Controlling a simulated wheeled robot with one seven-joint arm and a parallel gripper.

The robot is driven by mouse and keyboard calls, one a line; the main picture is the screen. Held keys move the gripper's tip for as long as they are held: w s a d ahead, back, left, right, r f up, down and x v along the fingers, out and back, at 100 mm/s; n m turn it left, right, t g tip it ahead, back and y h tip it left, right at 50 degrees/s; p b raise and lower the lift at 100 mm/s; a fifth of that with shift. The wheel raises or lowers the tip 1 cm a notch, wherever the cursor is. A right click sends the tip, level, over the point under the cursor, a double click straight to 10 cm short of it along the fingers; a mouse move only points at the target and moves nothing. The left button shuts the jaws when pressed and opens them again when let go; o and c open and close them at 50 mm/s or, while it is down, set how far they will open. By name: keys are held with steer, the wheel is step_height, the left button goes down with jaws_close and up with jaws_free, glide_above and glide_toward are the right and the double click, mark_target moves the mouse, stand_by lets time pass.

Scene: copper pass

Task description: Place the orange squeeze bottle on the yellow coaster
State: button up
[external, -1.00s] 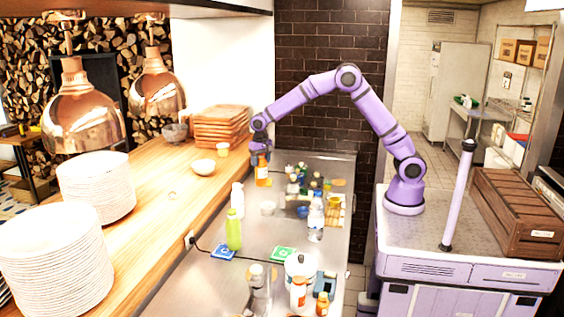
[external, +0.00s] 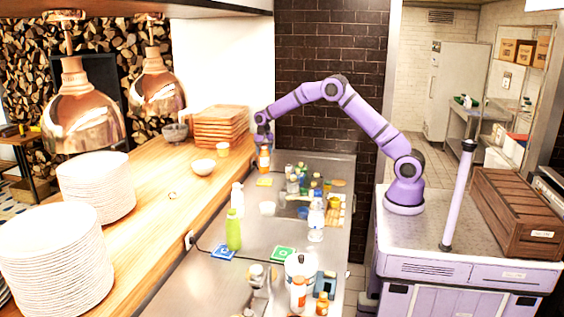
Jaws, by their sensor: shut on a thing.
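The orange squeeze bottle (external: 264,161) is upright in my gripper (external: 263,147), at the far left end of the steel counter. My gripper is shut on its upper part. The yellow coaster (external: 264,182) lies flat on the steel, just below the bottle in the picture. A small gap shows between the bottle's bottom and the coaster, so the bottle appears held up clear of it. At this distance I cannot tell whether it is directly over the coaster.
The steel counter (external: 215,285) holds a green bottle (external: 233,230), a white bottle (external: 237,197), a clear bottle (external: 316,217), and blue (external: 223,253) and green (external: 283,254) coasters. Several small bottles stand right of the yellow coaster. A wooden ledge (external: 150,215) runs along the left.

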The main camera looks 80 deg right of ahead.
mark_target(264, 160)
steer(key=shift+f, duration=2.7)
steer(key=o, duration=1.4)
